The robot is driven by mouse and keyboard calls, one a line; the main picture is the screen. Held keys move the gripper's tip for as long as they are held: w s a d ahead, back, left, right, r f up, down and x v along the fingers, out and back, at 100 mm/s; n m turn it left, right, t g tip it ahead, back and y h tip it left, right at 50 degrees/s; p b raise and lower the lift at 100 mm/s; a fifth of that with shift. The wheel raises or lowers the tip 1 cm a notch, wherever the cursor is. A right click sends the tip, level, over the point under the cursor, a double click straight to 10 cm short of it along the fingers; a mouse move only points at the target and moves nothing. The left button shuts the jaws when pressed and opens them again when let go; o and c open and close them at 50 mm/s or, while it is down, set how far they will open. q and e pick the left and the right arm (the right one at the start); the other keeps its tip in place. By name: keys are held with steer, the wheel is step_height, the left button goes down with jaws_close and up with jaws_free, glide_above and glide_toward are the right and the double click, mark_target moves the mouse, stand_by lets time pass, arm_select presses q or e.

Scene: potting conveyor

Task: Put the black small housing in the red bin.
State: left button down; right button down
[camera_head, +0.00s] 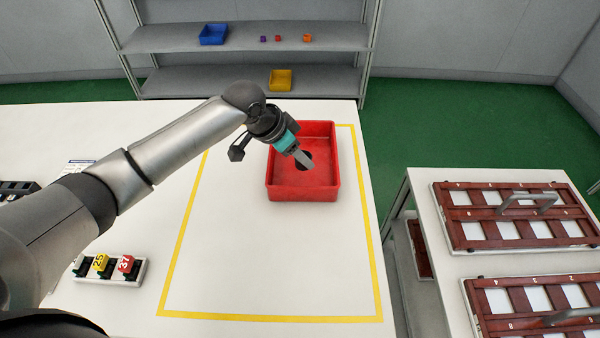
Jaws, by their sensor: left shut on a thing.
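The red bin (334,176) stands on the white table inside a yellow outline. My left arm reaches in from the left, and my left gripper (307,162) points down into the bin's opening. It is shut on the black small housing (307,155), a small dark shape at its fingertips. The fingers partly cover the housing. I cannot tell whether it touches the bin's floor. My right gripper is not in view.
A white holder (138,278) with yellow and red numbered pieces stands at the lower left. Black items (15,188) lie at the left edge. Red-brown framed trays (505,215) lie on a side table at right. A shelf (245,38) stands behind. The outlined area before the bin is clear.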

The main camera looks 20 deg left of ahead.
arm_select(q)
steer(key=shift+f+b, duration=0.5)
steer(key=shift+f, duration=2.3)
steer(key=shift+f, duration=0.1)
steer(key=shift+c, duration=1.8)
jaws_free()
steer(key=shift+a+r, duration=0.1)
steer(key=shift+r, duration=0.15)
steer(key=p+v, duration=0.2)
steer(key=v, duration=0.9)
steer(key=shift+s+r+p, duration=0.25)
steer(key=shift+r+p, duration=0.05)
steer(key=shift+p, duration=0.05)
